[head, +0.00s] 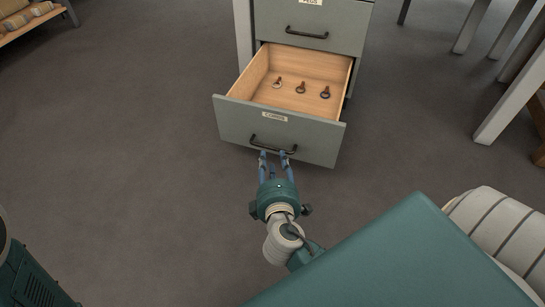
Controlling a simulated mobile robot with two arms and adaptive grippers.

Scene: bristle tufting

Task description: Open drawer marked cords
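The lower grey drawer (235,122) stands pulled out from its cabinet. Its front label (274,116) is small and seems to read "CORDS". A dark bar handle (273,146) is fixed across its front. Inside, on the pale wood bottom (305,68), lie three small dark ring-ended items (300,88). My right gripper (275,157) is at the handle, its blue fingers spread apart with the tips at or just below the bar. I cannot tell whether they touch it. My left gripper is out of view.
A shut grey drawer (312,24) with its own handle and label is above the open one. A wooden shelf with rolled items (28,18) stands at the upper left. Pale legs (511,95) stand at the right. The grey floor (130,130) left of the drawer is clear.

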